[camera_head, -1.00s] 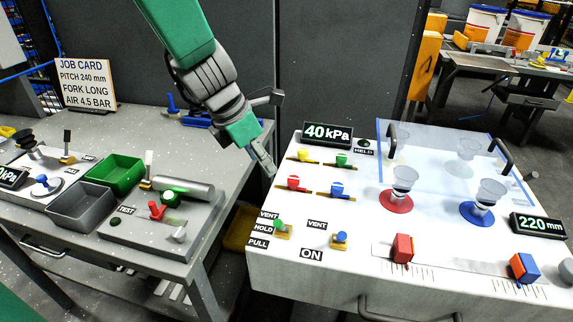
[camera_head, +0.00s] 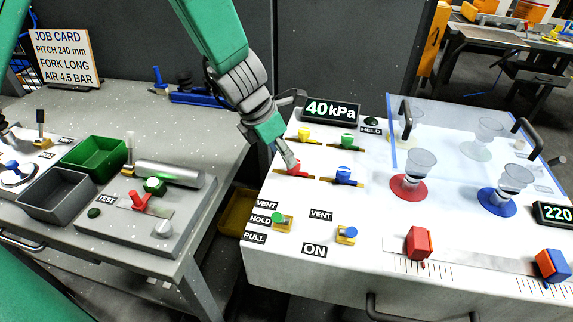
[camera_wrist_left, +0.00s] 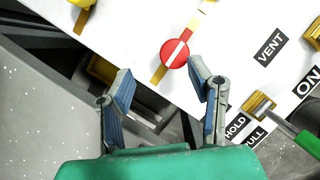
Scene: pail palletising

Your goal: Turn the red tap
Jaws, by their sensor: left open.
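The red tap (camera_head: 295,167) is one of a yellow, green, red and blue group on the white panel. In the left wrist view its round red cap (camera_wrist_left: 175,54) has a white line across it and sits on a brass-coloured bar. My left gripper (camera_head: 288,158) is at the red tap and hides part of it in the head view. In the wrist view the open left gripper (camera_wrist_left: 161,72) has its blue-grey fingers apart, with the cap just beyond the tips, closer to the right finger. I cannot tell if they touch. My right gripper is not in view.
The yellow tap (camera_head: 304,134), green tap (camera_head: 347,141) and blue tap (camera_head: 343,174) stand close by. A 40 kPa display (camera_head: 331,111) is behind them. Suction cups on red (camera_head: 408,190) and blue discs stand to the right. A grey bench (camera_head: 120,115) is left, across a gap.

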